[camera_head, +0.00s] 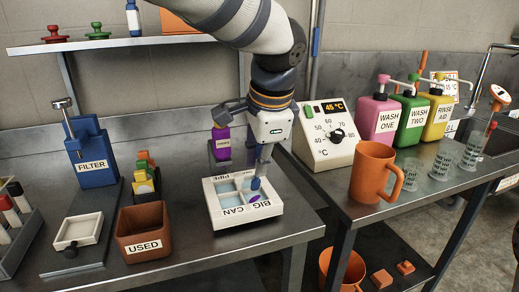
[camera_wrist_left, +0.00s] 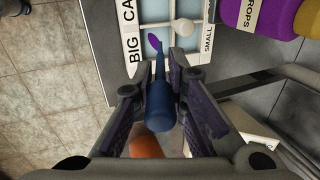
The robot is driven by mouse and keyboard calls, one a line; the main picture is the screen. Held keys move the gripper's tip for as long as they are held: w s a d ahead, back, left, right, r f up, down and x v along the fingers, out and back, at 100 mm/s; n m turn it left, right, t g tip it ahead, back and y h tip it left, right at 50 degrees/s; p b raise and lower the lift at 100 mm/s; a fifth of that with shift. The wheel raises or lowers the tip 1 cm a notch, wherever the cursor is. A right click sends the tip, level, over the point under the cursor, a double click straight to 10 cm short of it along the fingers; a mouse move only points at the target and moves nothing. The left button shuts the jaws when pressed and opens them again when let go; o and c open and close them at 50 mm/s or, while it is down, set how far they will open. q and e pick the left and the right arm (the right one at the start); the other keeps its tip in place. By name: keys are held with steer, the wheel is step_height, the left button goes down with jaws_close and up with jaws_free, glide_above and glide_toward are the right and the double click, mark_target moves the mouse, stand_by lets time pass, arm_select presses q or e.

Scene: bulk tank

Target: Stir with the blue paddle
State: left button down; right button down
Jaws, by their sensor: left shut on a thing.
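The blue paddle (camera_wrist_left: 160,98) is between the fingers of my left gripper (camera_wrist_left: 163,105) in the left wrist view, its thin end pointing to the white divided tray. My left gripper (camera_head: 262,168) is shut on it, low over the tray in the head view, where a little of the blue paddle (camera_head: 256,184) shows. The white tray (camera_head: 226,224), marked BIG CAN, has light blue compartments. A purple patch (camera_wrist_left: 153,42) shows by the paddle's tip; I cannot tell whether the tip touches the bottom. My right gripper is not in view.
A purple drops bottle (camera_head: 220,142) stands behind the tray. An orange USED bin (camera_head: 143,230) and a blue FILTER unit (camera_head: 92,160) are to the left. On the right bench stand a temperature box (camera_head: 326,155), an orange jug (camera_head: 373,172) and wash bottles.

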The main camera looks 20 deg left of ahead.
mark_target(259, 204)
arm_select(q)
steer(key=shift+f, duration=1.8)
